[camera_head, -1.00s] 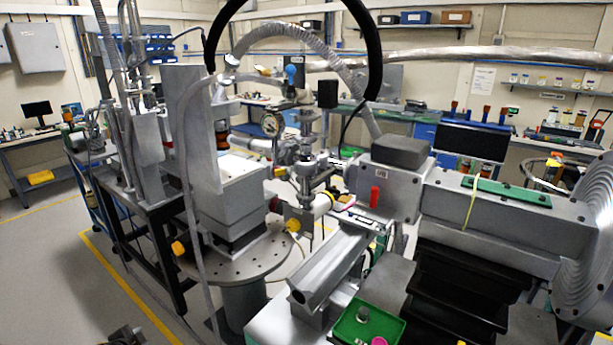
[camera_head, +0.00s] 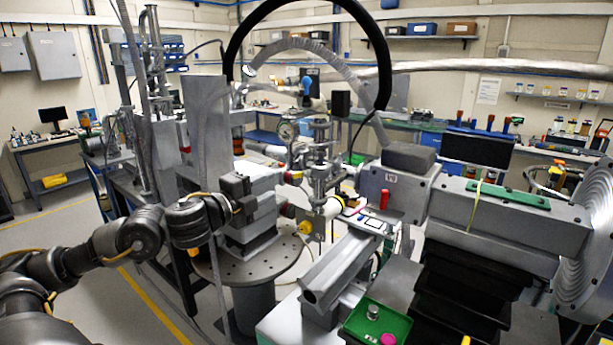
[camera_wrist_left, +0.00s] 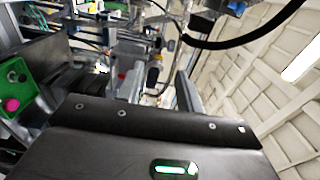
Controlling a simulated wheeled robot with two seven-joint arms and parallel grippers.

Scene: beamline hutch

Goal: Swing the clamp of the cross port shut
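The metal vacuum cross (camera_head: 322,172) stands upright in the middle of the head view, with a round gauge (camera_head: 287,131) at its upper left and a white-and-yellow cylindrical part (camera_head: 331,207) low on its right. The clamp is too small for me to tell its position. My left gripper (camera_head: 246,196) is in front of the grey stacked stage, left of the cross and apart from it. Its fingers are too small and dark to show whether they are open. The left wrist view shows its dark housing across the bottom. My right gripper is not in view.
A grey stacked stage (camera_head: 249,222) on a perforated round table (camera_head: 212,266) stands close by my left gripper. A grey rail (camera_head: 340,268), a green tray (camera_head: 360,318) and a large detector housing (camera_head: 520,222) lie to the right. A black hose loop (camera_head: 232,50) arches above.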

